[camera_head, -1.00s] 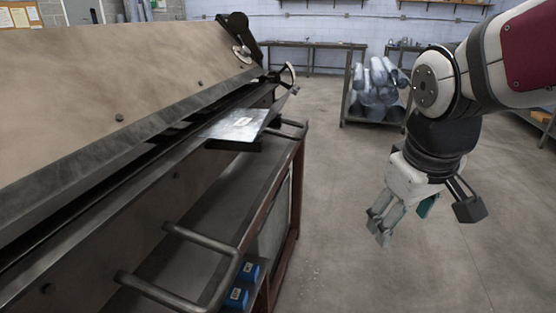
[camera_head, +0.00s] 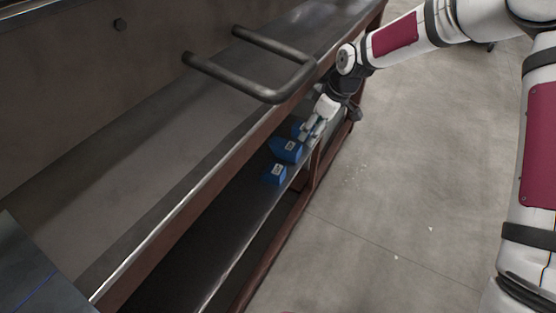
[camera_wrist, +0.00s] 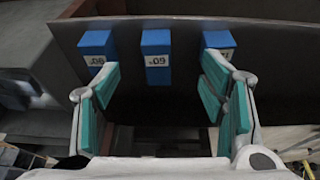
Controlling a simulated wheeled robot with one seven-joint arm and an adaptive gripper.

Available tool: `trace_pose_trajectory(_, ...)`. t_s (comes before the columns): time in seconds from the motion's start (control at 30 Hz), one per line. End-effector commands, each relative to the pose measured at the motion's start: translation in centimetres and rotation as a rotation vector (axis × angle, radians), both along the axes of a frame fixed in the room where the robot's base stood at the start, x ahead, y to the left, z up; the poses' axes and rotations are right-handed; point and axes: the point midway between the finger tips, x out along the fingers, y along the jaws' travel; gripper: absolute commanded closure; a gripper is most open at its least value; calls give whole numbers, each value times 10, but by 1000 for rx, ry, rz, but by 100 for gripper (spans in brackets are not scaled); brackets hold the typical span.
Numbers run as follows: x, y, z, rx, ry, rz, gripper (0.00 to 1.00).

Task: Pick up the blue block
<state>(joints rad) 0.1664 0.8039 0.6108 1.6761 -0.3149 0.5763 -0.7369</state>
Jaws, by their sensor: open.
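Several blue blocks stand in a row on a dark shelf below the machine's bed. In the head view the nearest is a blue block (camera_head: 275,174), then a second blue block (camera_head: 287,150), then a third blue block (camera_head: 299,128) partly hidden by my gripper (camera_head: 312,132).
The dark shelf (camera_head: 225,222) has free room nearer the camera. A bent metal handle (camera_head: 262,93) juts out above the shelf near my gripper. A brown frame edge (camera_head: 200,195) runs above the shelf. Concrete floor (camera_head: 420,200) lies open to the right.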

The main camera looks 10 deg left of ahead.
Motion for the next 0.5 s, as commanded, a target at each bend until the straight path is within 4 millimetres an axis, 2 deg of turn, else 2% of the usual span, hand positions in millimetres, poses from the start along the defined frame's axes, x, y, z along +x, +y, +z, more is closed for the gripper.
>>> trace_pose_trajectory(0.03,5,6,-18,19,3,11,35)
trace_pose_trajectory(0.13,11,14,-37,46,1,31,35)
trace_pose_trajectory(0.5,19,30,-73,74,-4,53,35)
